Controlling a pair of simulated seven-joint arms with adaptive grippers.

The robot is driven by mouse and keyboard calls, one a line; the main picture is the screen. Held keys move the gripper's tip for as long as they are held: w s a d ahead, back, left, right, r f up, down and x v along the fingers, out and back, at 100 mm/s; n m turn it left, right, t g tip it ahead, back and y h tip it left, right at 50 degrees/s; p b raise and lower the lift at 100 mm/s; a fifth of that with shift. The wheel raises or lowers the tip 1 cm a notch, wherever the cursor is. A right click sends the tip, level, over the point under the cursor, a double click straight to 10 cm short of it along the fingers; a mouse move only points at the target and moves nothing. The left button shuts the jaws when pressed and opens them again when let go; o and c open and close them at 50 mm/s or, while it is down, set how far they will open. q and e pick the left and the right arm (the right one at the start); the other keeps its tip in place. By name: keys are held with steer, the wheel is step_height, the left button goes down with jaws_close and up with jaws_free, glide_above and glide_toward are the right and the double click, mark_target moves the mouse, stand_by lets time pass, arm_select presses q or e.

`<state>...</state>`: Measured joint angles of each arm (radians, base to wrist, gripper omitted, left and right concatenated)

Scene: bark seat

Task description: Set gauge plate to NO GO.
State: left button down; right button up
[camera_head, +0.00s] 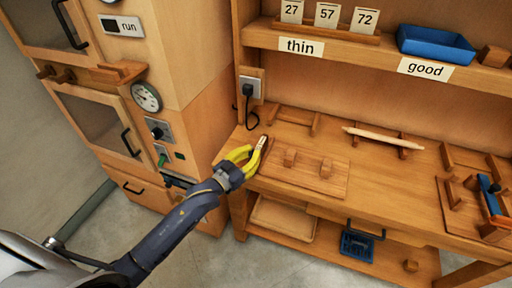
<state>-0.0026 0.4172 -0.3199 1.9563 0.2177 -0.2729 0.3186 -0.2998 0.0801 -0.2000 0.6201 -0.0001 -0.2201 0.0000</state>
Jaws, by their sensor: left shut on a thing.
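My left gripper (260,149) has yellow fingers and reaches over the left front of the wooden bench. It is shut on a small pale piece (262,143), mostly hidden between the fingers. A flat wooden board (325,186) with two upright wooden blocks lies on the bench just right of the gripper. I see no GO or NO GO lettering and cannot tell which thing is the gauge plate. My right gripper is not in view.
A pale rod (383,138) rests across wooden supports behind the board. A wooden fixture with a blue part (490,195) stands at right. A shelf (350,47) above holds number cards and a blue tray (436,43). A cabinet with a dial (146,96) stands left.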

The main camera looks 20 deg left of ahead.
arm_select(q)
steer(key=shift+s+r, duration=0.2)
steer(key=shift+r, duration=0.1)
steer(key=c, duration=1.1)
jaws_free()
steer(key=shift+s, duration=0.1)
steer(key=shift+c, duration=0.2)
steer(key=shift+a, duration=0.15)
steer(key=shift+f, duration=0.1)
steer(key=shift+s+f, duration=0.1)
steer(key=shift+s, duration=0.35)
steer(key=v, duration=1.1)
